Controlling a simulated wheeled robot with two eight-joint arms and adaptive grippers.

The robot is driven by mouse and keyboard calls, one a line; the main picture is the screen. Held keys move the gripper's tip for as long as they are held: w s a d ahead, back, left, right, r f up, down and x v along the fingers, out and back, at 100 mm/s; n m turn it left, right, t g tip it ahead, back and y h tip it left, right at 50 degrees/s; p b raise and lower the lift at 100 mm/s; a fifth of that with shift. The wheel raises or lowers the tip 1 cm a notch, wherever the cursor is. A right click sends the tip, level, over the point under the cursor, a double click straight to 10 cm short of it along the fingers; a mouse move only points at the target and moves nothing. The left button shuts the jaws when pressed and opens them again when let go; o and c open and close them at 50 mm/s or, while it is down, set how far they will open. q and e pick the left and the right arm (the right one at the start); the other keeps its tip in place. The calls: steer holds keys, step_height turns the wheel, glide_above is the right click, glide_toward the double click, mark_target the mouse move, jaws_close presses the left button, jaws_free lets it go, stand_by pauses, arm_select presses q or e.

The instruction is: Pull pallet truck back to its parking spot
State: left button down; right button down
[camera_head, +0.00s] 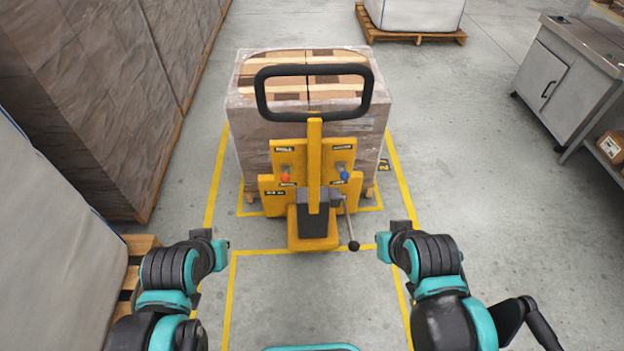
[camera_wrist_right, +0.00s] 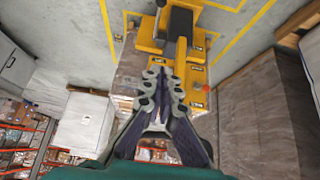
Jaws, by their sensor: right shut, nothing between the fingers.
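The yellow pallet truck (camera_head: 314,160) stands upright ahead of me, facing me. Its black loop handle (camera_head: 262,100) rises at the top, with a red and a blue knob below. Behind it a wrapped load of cartons (camera_head: 240,135) sits on a wooden pallet. Yellow floor lines (camera_head: 228,290) frame the load and a bare bay nearer me. My left gripper (camera_head: 213,246) is left of the truck, apart from it; its fingers are not clear. My right gripper (camera_head: 390,243) is right of the truck, apart from the handle. In the right wrist view its fingers (camera_wrist_right: 161,82) are shut and empty.
Tall wrapped pallet loads (camera_head: 100,90) line the left side, with a wooden pallet edge (camera_head: 140,245) near my left arm. A metal cabinet (camera_head: 570,80) stands at the right. A white sack on a pallet (camera_head: 415,38) is at the back. Floor between is clear.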

stand_by(0.4)
steer(key=c, duration=1.3)
jaws_free()
steer(key=shift+o, duration=0.2)
steer(key=w+r+n+t+h+p, duration=0.2)
steer(key=w+r+n+p, duration=0.25)
steer(key=w+r, duration=0.55)
steer(key=n+t+p, duration=0.4)
steer(key=n+p, duration=0.3)
steer(key=n, duration=0.1)
glide_toward(315, 72)
steer(key=s+d+f, duration=0.3)
steer(key=d+f, duration=0.1)
steer(key=d, duration=0.4)
steer(key=w+a+n+t+p, duration=0.1)
steer(key=w+a, duration=0.1)
steer(key=w+a+n+y, duration=0.1)
steer(key=w+a+n, duration=0.1)
steer(key=w+a+r+n+t+y+p, duration=0.1)
steer(key=w+a+n, duration=0.1)
steer(key=shift+w+a+r+n+t+p, duration=0.15)
steer(key=shift+w+a+n+t+p, duration=0.1)
steer(key=shift+a+t+p, duration=0.05)
steer(key=w, duration=0.2)
steer(key=w+f, duration=0.1)
steer(key=w, duration=0.1)
steer(key=w+b, duration=0.1)
steer(key=w, duration=0.2)
steer(key=shift+w+f, duration=0.1)
steer(key=shift+f, duration=0.15)
